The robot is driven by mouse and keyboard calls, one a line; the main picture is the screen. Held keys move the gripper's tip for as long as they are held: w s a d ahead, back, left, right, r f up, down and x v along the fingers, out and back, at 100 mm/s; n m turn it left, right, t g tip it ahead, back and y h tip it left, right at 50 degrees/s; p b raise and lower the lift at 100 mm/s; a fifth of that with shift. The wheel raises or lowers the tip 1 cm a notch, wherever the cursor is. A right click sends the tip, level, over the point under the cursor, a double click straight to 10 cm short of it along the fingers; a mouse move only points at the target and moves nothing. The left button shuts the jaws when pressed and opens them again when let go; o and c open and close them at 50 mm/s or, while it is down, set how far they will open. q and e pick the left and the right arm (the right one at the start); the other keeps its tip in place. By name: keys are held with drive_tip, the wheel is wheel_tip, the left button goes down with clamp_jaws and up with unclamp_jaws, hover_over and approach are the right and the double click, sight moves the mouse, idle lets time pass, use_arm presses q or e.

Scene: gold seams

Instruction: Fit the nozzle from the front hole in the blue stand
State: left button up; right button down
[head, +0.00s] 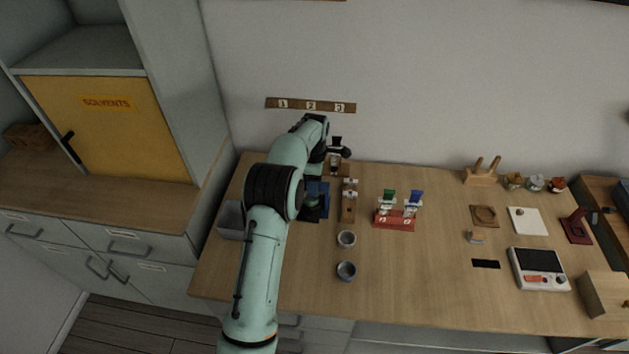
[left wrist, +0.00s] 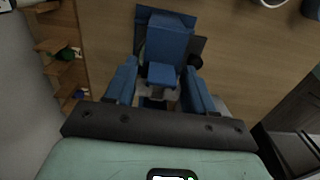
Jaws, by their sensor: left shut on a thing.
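The blue stand (head: 318,187) is near the left end of the bench, partly covered by my left arm. In the left wrist view the blue stand (left wrist: 168,38) rises from a darker base just beyond my fingers. My right gripper is not in view.
A red rack (head: 394,221) with green-topped and blue-topped pieces is to the right. A grey bin (head: 231,222) is at the left edge. The bench middle right of the rack is clear.

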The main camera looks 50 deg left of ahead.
use_arm(q)
drive_tip(key=shift+f, duration=0.2)
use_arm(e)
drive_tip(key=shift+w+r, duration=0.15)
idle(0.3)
use_arm(q)
drive_tip(key=o, duration=1.1)
drive_tip(key=shift+r, duration=0.15)
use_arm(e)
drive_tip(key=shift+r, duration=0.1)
use_arm(q)
drive_tip(key=shift+r+p, duration=1.15)
drive_tip(key=shift+r, duration=1.25)
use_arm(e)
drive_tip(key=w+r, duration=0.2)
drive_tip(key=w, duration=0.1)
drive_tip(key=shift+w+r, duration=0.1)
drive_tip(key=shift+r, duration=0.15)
